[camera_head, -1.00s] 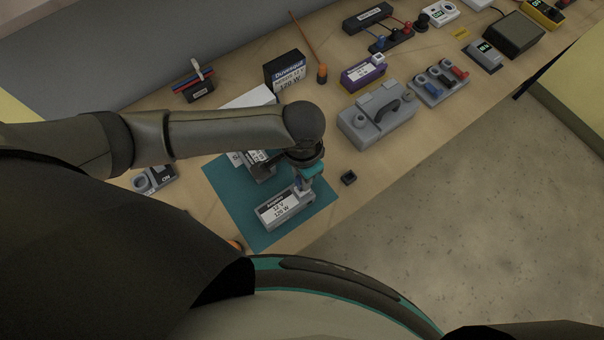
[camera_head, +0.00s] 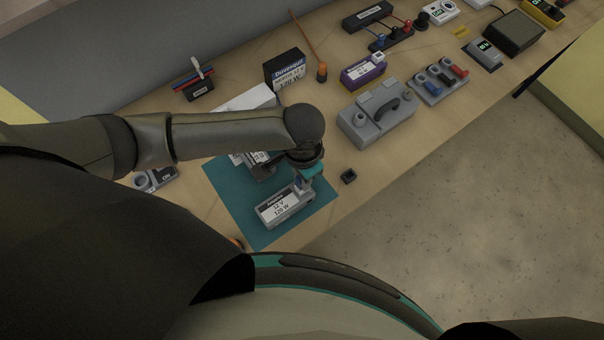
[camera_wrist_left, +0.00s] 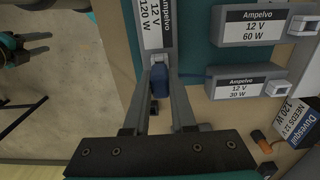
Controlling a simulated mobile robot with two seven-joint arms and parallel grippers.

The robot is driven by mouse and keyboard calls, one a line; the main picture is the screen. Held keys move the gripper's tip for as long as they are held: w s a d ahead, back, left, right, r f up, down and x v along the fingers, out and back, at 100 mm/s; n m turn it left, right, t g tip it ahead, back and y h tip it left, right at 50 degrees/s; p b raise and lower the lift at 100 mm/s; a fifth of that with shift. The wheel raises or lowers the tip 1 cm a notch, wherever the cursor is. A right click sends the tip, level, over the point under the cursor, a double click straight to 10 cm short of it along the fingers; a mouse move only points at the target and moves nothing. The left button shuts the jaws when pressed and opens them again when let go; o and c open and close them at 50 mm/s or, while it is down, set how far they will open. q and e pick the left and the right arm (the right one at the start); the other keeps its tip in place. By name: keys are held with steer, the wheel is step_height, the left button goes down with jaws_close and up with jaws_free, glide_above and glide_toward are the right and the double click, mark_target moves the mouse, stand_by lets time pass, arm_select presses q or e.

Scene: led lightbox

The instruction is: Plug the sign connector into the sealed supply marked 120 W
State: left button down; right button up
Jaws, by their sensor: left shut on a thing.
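The 120 W supply (camera_head: 285,208) is a grey box with a white label reading 12 V 120 W, lying on the teal mat (camera_head: 230,195). In the left wrist view it is at the top (camera_wrist_left: 153,28). My left gripper (camera_head: 304,184) is at its right end, pointing down. It is shut on the blue sign connector (camera_wrist_left: 160,82), which lies between the fingers, in line with the supply's end and close against it. I cannot tell whether it is seated. The 60 W supply (camera_wrist_left: 248,27) and 30 W supply (camera_wrist_left: 240,88) lie alongside.
A small black block (camera_head: 348,176) lies right of the supply. The bench's front edge is close by.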

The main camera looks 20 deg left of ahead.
arm_select(q)
steer(key=shift+f+b, duration=0.45)
steer(key=shift+f, duration=0.45)
steer(key=c, duration=0.7)
jaws_free()
steer(key=shift+o, duration=0.2)
steer(key=shift+r+p, duration=0.9)
steer(key=shift+r, duration=3.15)
steer(key=shift+s, duration=0.15)
